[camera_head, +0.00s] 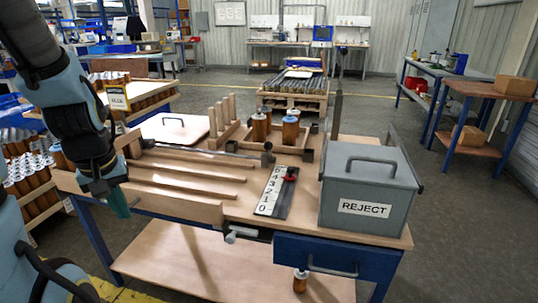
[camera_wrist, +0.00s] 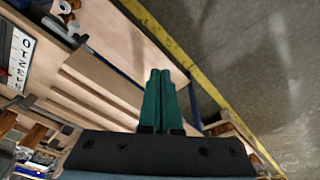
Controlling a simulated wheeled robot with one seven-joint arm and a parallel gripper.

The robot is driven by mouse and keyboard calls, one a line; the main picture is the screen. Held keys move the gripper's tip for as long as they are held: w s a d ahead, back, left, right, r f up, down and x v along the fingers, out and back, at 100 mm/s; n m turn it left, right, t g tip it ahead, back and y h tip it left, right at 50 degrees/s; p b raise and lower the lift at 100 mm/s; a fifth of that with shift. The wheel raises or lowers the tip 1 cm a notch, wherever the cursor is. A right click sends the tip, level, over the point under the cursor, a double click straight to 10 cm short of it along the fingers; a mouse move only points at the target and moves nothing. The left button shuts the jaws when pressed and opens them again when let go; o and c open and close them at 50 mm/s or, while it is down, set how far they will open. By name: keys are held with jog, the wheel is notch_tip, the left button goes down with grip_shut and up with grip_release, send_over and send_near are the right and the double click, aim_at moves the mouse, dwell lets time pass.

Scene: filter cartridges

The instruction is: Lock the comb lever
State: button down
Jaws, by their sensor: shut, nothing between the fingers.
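My gripper (camera_head: 118,204) hangs at the bench's left front corner, apart from everything. In the wrist view its teal fingers (camera_wrist: 159,78) are together and empty. Wooden rails (camera_head: 190,177) run along the left half of the bench; they also show in the wrist view (camera_wrist: 105,75). A long grey rod (camera_head: 205,155) lies behind them, with a dark round end (camera_head: 267,150) to the right. A light grey handle (camera_head: 238,233) sits at the bench's front edge. I cannot tell which of these is the comb lever, nor its lock state.
A numbered plate (camera_head: 268,195) with a red pointer (camera_head: 290,176) lies mid-bench. A grey REJECT box (camera_head: 362,187) stands at the right. Upright wooden pegs (camera_head: 222,112) and a tray with several brown cartridges (camera_head: 290,132) are behind. The floor in front is clear.

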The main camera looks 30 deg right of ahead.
jog(key=w+d+f+n+t+h, duration=0.1)
jog(key=w+d+f+n, duration=0.1)
jog(key=d+f, duration=0.3)
jog(key=w+d+f+n+h, duration=0.2)
jog(key=d, duration=0.5)
jog(key=d+n+t+h, duration=0.1)
jog(key=d+n+h, duration=0.1)
jog(key=d+n, duration=0.2)
jog(key=s+d+f+n+t+h+p, duration=0.1)
jog(key=d+n, duration=0.3)
jog(key=d, duration=0.5)
jog(key=d+f+n+t+h+p, duration=0.1)
jog(key=d+n+h, duration=0.2)
jog(key=d, duration=0.4)
jog(key=shift+s+d+n+t, duration=0.2)
jog(key=shift+d+n+t, duration=0.15)
jog(key=shift+n, duration=0.35)
jog(key=d+r+n+t, duration=0.1)
jog(key=n, duration=0.3)
jog(key=w+r+n+t, duration=0.1)
jog(key=r+n+t, duration=0.1)
jog(key=n, duration=0.3)
jog(key=d+r+n+t+p, duration=0.1)
jog(key=n+t, duration=0.1)
jog(key=n, duration=0.2)
jog(key=shift+w+d+r+n+y, duration=0.35)
jog(key=shift+n+y, duration=0.05)
jog(key=shift+w+d, duration=0.1)
